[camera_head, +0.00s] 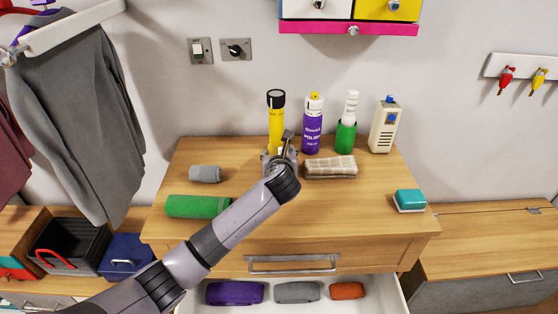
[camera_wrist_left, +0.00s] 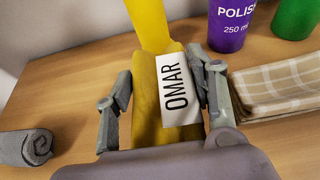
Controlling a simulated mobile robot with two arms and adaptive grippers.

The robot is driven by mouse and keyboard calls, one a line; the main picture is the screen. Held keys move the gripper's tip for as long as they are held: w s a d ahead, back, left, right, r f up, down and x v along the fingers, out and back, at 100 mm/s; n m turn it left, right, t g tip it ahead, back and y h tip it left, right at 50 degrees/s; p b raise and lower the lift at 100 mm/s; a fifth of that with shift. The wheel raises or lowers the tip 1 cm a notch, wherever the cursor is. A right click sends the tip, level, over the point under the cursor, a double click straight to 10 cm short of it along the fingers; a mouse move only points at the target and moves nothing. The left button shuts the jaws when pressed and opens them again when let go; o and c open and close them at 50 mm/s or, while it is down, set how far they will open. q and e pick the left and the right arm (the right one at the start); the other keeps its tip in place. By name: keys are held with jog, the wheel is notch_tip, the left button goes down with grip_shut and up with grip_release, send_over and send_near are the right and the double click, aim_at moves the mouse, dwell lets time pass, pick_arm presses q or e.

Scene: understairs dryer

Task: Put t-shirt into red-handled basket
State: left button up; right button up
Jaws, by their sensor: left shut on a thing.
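My left gripper (camera_head: 281,150) is over the back of the wooden dresser top, its arm coming in from the lower left. In the left wrist view, its fingers (camera_wrist_left: 165,100) are on both sides of a mustard-yellow folded cloth (camera_wrist_left: 145,105) with a white label reading OMAR (camera_wrist_left: 178,92), and are shut on it. I cannot tell for sure that this cloth is the t-shirt, nor whether it touches the dresser. The dark basket with a red handle (camera_head: 52,260) is at the lower left, apart from the gripper. My right gripper is not in view.
A yellow torch (camera_head: 276,120) stands just behind my gripper, with a purple polish can (camera_head: 313,130) to its right. Grey (camera_head: 205,174), green (camera_head: 190,206) and checked (camera_head: 330,167) cloths lie nearby. The drawer (camera_head: 385,290) is open. A grey garment (camera_head: 75,110) hangs above the basket.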

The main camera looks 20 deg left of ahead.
pick_arm(q)
jog(key=shift+f, duration=0.9)
jog(key=shift+f, duration=0.1)
jog(key=o, duration=1.2)
